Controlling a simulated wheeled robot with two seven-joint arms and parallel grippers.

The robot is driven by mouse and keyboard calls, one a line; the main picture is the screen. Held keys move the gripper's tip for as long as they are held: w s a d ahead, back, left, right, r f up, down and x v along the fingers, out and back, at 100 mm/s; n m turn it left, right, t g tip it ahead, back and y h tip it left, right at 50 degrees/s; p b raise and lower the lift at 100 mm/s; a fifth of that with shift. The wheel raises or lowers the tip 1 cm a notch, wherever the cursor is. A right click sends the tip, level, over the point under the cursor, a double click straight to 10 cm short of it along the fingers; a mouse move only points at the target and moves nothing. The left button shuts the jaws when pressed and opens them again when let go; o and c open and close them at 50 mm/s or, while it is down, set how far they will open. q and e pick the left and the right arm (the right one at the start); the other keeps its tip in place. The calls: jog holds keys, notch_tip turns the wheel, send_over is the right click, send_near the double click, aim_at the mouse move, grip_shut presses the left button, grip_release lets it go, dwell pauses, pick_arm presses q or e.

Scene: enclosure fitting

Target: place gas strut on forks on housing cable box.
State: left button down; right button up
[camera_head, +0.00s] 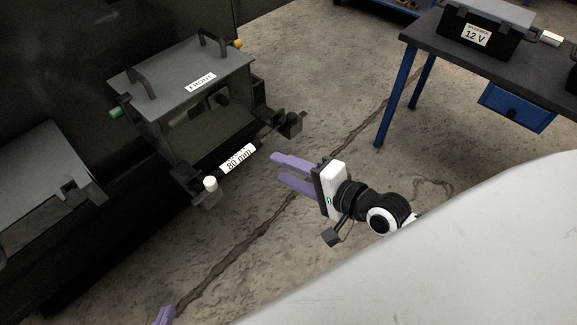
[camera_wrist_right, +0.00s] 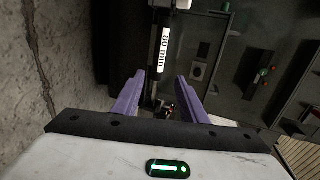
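The housing cable box (camera_head: 190,85), a dark grey box labelled FRONT with two handles on top, is at the left in the head view. The gas strut (camera_head: 238,158), dark with a white "80 mm" label, spans between two dark brackets at its front edge, the near one (camera_head: 203,190) and the far one (camera_head: 289,124). I cannot tell whether its ends are seated. My right gripper (camera_head: 279,168) is open and empty, apart from the strut. In the right wrist view the strut (camera_wrist_right: 163,50) shows beyond the purple fingers (camera_wrist_right: 160,80). Only a tip of my left gripper (camera_head: 164,316) shows at the bottom edge.
A dark-topped table (camera_head: 480,55) with blue legs stands at the upper right and carries a black 12 V case (camera_head: 487,30). A grey panel (camera_head: 40,175) is at the far left. The concrete floor (camera_head: 330,100) between box and table is clear.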

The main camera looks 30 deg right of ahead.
jog(key=s+a+f+n+g+h, duration=0.1)
jog(key=s+a+f+n+g, duration=0.1)
jog(key=s+n, duration=0.5)
jog(key=s+a+f+n+g+h, duration=0.1)
jog(key=s+a+f+n+g, duration=0.1)
jog(key=s+a+f+n, duration=0.2)
jog(key=shift+s+f+n, duration=1.45)
jog(key=shift+s+n, duration=0.3)
jog(key=shift+n, duration=0.35)
